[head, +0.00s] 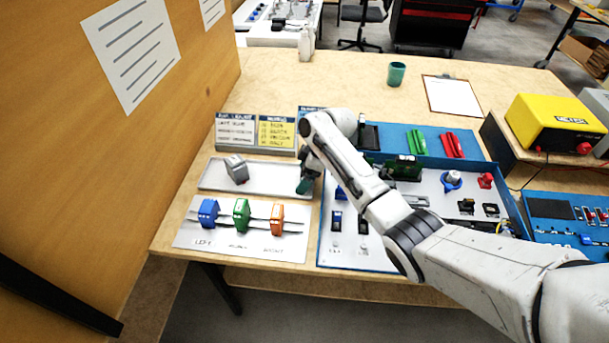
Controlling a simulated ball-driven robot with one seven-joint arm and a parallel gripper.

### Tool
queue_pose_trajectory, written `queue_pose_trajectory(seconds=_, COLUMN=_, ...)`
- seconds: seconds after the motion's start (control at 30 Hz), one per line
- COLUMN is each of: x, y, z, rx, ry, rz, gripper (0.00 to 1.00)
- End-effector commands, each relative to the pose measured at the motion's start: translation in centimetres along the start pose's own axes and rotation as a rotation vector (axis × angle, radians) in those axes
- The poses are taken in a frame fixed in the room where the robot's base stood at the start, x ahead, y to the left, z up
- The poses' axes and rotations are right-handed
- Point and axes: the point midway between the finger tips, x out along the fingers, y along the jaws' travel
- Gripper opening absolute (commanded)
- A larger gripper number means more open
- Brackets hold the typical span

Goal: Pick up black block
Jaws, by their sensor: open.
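My gripper (304,186) points down at the right end of the pale grey tray (268,180), beside the left edge of the blue-rimmed board (321,245). Its jaws are small and dark here, and I see nothing held between them. Several black parts could be the black block. More black parts (467,206) lie at the board's right side. My arm hides the middle of the board.
A grey block (236,169) sits on the tray's left side. Blue (208,212), green (241,212) and orange (277,217) blocks stand on a labelled white plate in front. Label cards (275,132) stand behind the tray. A yellow device (552,124) is at right. The back tabletop is mostly clear.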

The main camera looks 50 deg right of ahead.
Motion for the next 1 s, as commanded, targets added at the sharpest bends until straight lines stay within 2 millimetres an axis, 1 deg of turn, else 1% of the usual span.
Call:
queue_pose_trajectory(seconds=0.13, x=-0.02, y=0.00, z=-0.01, rx=0.000, ry=0.000, rz=0.000, gripper=0.96)
queue_pose_trajectory(seconds=0.17, x=-0.02, y=0.00, z=-0.01, rx=0.000, ry=0.000, rz=0.000, gripper=0.94)
queue_pose_trajectory(seconds=0.77, x=-0.03, y=-0.01, z=0.01, rx=0.000, ry=0.001, rz=0.000, gripper=0.36)
queue_pose_trajectory(seconds=1.0, x=-0.07, y=0.00, z=-0.02, rx=0.000, ry=0.001, rz=0.000, gripper=0.35)
